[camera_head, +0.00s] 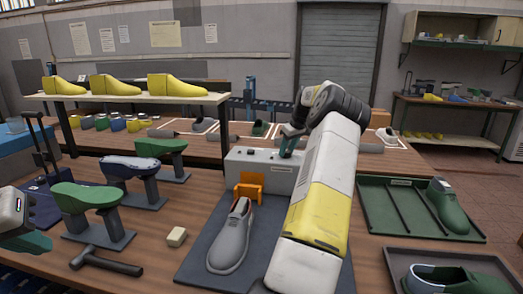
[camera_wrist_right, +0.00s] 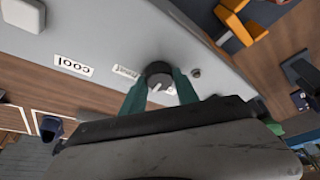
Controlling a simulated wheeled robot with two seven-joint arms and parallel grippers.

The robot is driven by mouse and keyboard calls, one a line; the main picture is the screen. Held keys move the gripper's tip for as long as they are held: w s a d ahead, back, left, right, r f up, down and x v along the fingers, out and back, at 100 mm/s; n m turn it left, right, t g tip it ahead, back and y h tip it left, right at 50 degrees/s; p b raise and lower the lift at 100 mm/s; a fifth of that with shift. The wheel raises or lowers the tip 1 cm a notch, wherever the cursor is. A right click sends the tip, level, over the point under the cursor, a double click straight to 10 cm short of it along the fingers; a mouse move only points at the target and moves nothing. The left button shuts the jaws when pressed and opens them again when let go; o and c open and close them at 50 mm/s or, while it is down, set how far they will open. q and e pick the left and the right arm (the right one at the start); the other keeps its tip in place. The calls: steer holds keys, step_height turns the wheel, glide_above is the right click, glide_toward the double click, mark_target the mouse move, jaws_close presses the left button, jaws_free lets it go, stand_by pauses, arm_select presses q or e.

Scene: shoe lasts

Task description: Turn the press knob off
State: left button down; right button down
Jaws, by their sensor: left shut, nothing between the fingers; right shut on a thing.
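The press knob (camera_wrist_right: 158,72) is a small dark round knob with a pale pointer mark, on the grey face of the press box in the right wrist view. My right gripper (camera_wrist_right: 161,88) has its two green fingers on either side of the knob and is shut on it. In the head view this gripper (camera_head: 287,143) is at the grey press box (camera_head: 248,165), and the knob is hidden there. My left gripper (camera_head: 36,243) is shut and empty at the left edge.
A grey shoe (camera_head: 232,242) stands on a dark mat before an orange block (camera_head: 249,187). A hammer (camera_head: 106,262), a pale block (camera_head: 176,237) and green and navy lasts on stands are to the left. A green tray (camera_head: 385,215) is to the right. My right arm crosses the middle.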

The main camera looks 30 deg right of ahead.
steer(key=n+y, duration=0.1)
steer(key=n, duration=0.3)
steer(key=shift+w+d+n+y, duration=0.1)
steer(key=shift+d+n+y, duration=0.05)
steer(key=shift+n+y, duration=0.25)
steer(key=shift+w+d+n+g, duration=0.1)
steer(key=shift+n+g, duration=0.3)
steer(key=shift+n, duration=0.2)
steer(key=shift+n+y, duration=0.3)
steer(key=c, duration=0.9)
jaws_free()
